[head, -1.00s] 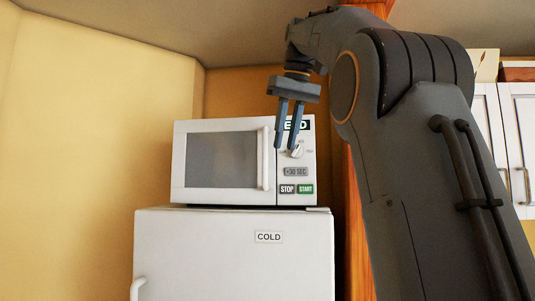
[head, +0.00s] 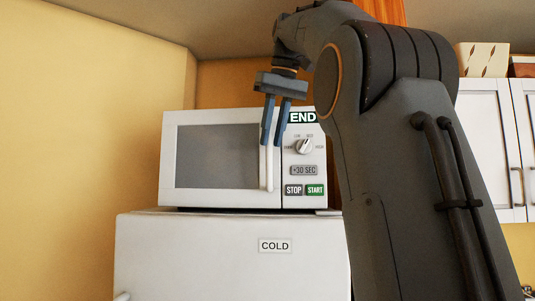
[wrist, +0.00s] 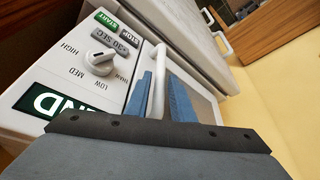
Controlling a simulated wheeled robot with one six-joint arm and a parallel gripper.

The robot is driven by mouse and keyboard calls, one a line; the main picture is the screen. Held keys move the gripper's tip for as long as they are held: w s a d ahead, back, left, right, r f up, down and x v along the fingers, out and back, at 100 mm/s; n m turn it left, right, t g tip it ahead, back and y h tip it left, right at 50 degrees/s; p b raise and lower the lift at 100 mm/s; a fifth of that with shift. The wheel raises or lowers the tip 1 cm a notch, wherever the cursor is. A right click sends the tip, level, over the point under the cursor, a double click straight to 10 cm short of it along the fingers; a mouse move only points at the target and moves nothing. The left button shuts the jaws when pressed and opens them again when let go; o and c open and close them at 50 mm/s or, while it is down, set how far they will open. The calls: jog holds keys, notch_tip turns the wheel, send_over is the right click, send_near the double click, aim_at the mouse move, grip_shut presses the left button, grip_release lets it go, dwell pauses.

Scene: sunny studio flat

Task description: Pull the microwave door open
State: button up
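The white microwave (head: 222,197) stands on top of a white fridge, and its dark-windowed door (head: 215,155) looks shut. The upright white door handle (head: 267,175) is at the door's right edge. It also shows in the wrist view (wrist: 157,85). My gripper (head: 271,145) points down at the handle's upper part, its two blue fingers apart. In the wrist view my gripper (wrist: 160,85) has one finger on each side of the handle, with the handle between them. The gap to each finger looks small, and I cannot tell whether either touches it. The handle's top is partly hidden by the fingers.
The control panel with its dial (head: 304,146) and START button (head: 315,190) is right of the handle. The fridge (head: 200,255) is below. White cupboards (head: 485,140) are at the right, and a yellow wall (head: 80,150) is at the left.

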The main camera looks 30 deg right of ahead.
aim_at(271, 142)
jog(key=shift+x, duration=2.25)
jog(key=shift+s, duration=0.1)
grip_shut()
